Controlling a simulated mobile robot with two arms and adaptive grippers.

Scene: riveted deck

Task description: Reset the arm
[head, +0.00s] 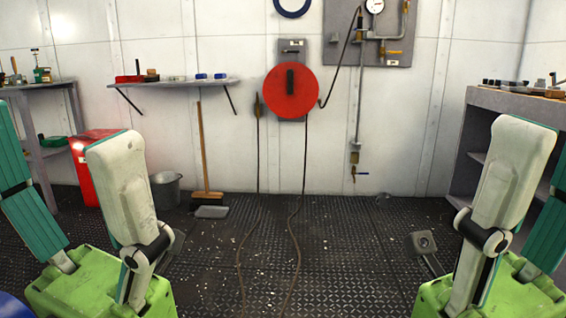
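My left arm stands folded at the left of the head view, with a worn white link (122,185) and teal links beside it. My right arm stands folded at the right, with a similar white link (512,170). Both rise from bright green housings at the bottom edge. I cannot make out the fingers of either gripper. No object is seen held by either arm.
The riveted dark floor (330,250) between my arms is mostly clear, with cables (297,255) across it. A broom (203,150), bucket (166,190) and red cabinet (88,160) stand left. A bench (500,100) stands right. A red reel (290,75) hangs behind.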

